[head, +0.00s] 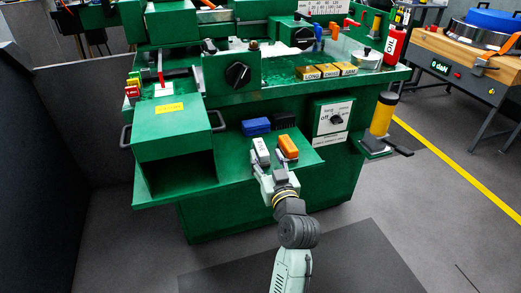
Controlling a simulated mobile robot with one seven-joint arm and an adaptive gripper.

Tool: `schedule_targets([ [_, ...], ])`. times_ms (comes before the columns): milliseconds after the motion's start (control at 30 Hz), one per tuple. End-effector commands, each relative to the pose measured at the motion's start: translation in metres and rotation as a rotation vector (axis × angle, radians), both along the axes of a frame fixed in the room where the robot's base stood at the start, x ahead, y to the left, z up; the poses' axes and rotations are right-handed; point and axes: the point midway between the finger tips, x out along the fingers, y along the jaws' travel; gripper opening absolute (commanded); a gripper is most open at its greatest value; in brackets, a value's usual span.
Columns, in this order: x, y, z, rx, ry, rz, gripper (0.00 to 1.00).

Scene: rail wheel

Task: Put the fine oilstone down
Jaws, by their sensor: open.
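A white block with dark marks (261,149) and an orange block (288,146) lie side by side on the low green shelf (235,173) of the machine. Neither label is readable, so I cannot tell for sure which is the fine oilstone. My gripper (271,162) is open, low over the shelf at the near ends of these two blocks. Its fingers partly cover those ends, and I cannot tell whether they touch either block.
A blue block (256,126) and a black block (285,120) sit behind. A green open-fronted box (174,140) stands left, and a dial panel (333,119) right. A yellow cylinder (383,113) stands further right. Bare shelf shows left of my gripper.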

Motion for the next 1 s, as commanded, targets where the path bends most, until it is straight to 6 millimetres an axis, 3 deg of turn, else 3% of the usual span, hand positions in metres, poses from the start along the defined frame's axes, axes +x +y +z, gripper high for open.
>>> schedule_targets([
  [500,0.055,0.018,0.001,-0.001,-0.001,-0.001,0.49],
  [767,0.057,0.018,-0.001,-0.001,-0.001,-0.001,0.49],
  [1000,0.057,0.018,-0.001,-0.001,-0.001,-0.002,0.34],
])
